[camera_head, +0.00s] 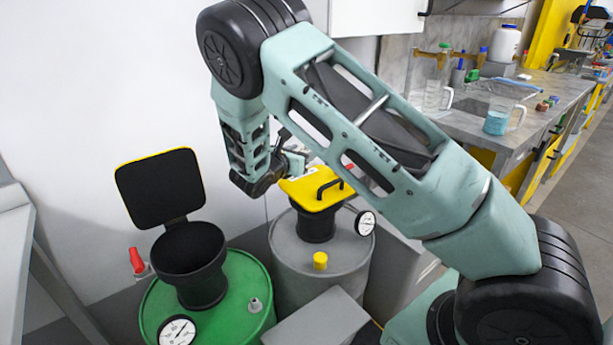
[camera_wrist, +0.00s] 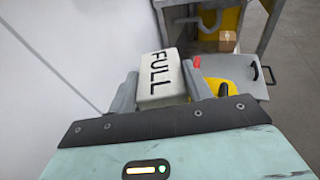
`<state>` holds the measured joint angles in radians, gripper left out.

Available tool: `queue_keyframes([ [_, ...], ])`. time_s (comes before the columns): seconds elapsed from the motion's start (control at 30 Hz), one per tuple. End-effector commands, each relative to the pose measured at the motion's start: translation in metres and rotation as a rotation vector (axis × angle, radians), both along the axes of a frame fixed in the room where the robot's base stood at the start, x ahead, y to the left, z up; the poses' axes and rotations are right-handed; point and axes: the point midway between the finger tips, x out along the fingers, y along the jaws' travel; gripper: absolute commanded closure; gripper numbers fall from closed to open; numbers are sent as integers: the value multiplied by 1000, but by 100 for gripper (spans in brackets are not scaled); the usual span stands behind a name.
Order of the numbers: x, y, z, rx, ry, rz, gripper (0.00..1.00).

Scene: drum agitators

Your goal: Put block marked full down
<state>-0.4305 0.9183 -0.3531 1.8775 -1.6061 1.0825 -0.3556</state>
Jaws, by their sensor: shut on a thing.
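The white block marked FULL (camera_wrist: 160,78) sits between the two grey fingers of my gripper (camera_wrist: 160,92) in the wrist view, with its black lettering facing the camera. My gripper is shut on it. In the head view my gripper (camera_head: 293,160) is just above and behind the yellow lid (camera_head: 312,190) of the grey drum (camera_head: 318,258). The block is hard to make out there. I cannot tell whether it touches the lid.
A green drum (camera_head: 232,292) stands left with its black-lined lid (camera_head: 160,187) raised and a gauge (camera_head: 177,331) in front. A grey box (camera_head: 318,320) stands in front. A workbench (camera_head: 465,125) is right.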

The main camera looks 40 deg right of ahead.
Motion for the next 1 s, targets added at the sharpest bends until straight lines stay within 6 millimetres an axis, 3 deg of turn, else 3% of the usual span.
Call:
queue_keyframes([
  [0.3, 3, 2, -47, 0, 4, 16, 73],
  [0.57, 3, 2, -69, 0, 2, 15, 73],
  [0.73, 3, 2, -93, 0, 3, 15, 73],
  [1.0, 3, 3, -97, 0, 0, 15, 73],
])
